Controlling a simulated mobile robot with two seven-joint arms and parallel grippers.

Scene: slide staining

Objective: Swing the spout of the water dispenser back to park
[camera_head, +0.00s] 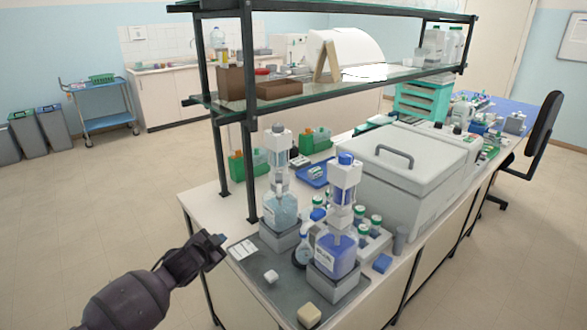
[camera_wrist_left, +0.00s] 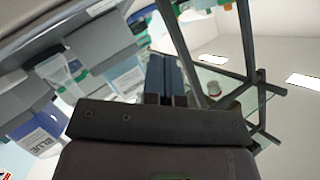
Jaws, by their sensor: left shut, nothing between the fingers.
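The water dispenser (camera_head: 281,205) is a bottle of pale, clear liquid with a tall white pump head (camera_head: 278,145), upright on a grey block at the left of the bench end. The direction of its spout is too small to tell. A second dispenser (camera_head: 337,250) with blue liquid stands in front and to the right; its bottle, labelled BLUE, shows in the left wrist view (camera_wrist_left: 38,135). My left gripper (camera_head: 220,241) is shut and empty, left of the water dispenser and apart from it. Its closed fingers show in the left wrist view (camera_wrist_left: 166,78). My right gripper is not in view.
A glass shelf (camera_head: 340,82) on dark posts (camera_head: 249,150) rises behind the dispensers. A wash bottle (camera_head: 302,250), several green-capped bottles and a large grey lidded box (camera_head: 408,165) crowd the bench. The floor left of the bench is clear.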

